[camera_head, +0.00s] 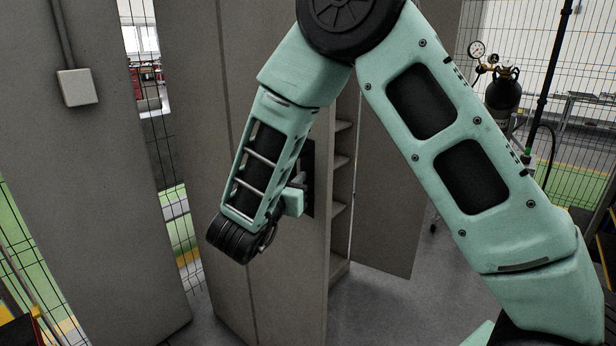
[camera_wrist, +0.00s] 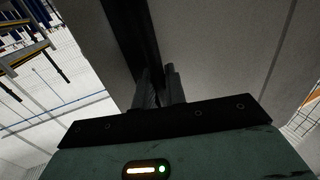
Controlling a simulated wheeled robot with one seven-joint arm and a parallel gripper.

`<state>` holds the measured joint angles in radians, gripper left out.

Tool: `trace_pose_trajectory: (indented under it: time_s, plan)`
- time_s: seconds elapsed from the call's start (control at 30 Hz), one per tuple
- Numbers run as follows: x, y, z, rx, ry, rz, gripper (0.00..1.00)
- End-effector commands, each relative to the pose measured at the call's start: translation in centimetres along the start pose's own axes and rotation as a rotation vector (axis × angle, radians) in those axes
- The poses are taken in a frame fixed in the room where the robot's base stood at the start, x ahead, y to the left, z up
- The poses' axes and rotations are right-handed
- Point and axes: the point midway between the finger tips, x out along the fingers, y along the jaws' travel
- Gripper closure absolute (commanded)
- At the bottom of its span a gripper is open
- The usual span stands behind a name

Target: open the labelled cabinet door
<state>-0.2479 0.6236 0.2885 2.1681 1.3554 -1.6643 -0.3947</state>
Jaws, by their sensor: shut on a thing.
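The tall grey cabinet (camera_head: 200,60) stands in the middle of the head view. Its door panel (camera_head: 285,255) carries a dark handle plate (camera_head: 309,160) near the right edge. My gripper (camera_head: 301,181) is at this plate, shut on the door handle; my arm's last link partly covers the spot. In the wrist view the two fingers of my gripper (camera_wrist: 159,83) are close together against a dark vertical strip (camera_wrist: 130,35) on a grey panel. The handle itself is mostly hidden between the fingers. Shelves (camera_head: 341,165) show just right of the door panel's edge. No label is readable.
Another grey panel (camera_head: 390,190) stands right of the shelves, behind my arm. A grey column with a switch box (camera_head: 77,87) stands at left. A dark gas cylinder with gauges (camera_head: 503,92) and mesh fencing are at right. Grey floor (camera_head: 375,310) lies clear below.

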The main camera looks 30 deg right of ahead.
Motion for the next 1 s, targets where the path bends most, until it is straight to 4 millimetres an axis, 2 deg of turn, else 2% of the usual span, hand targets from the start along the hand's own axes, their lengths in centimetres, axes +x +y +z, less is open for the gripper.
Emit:
trace_pose_trajectory:
  time_s: [0.2, 0.57, 0.6, 0.63, 1.0]
  plan:
    - [-0.8, -0.7, -0.1, 0.003, 0.002, -0.003, 1.0]
    - [-0.8, -0.7, -0.1, 0.004, 0.002, -0.004, 1.0]
    - [-0.8, -0.7, -0.1, 0.004, 0.002, -0.004, 0.76]
    - [-0.8, -0.7, -0.1, 0.004, 0.001, -0.004, 0.71]
    - [-1.3, -0.7, 0.0, 0.002, 0.0, -0.004, 0.71]
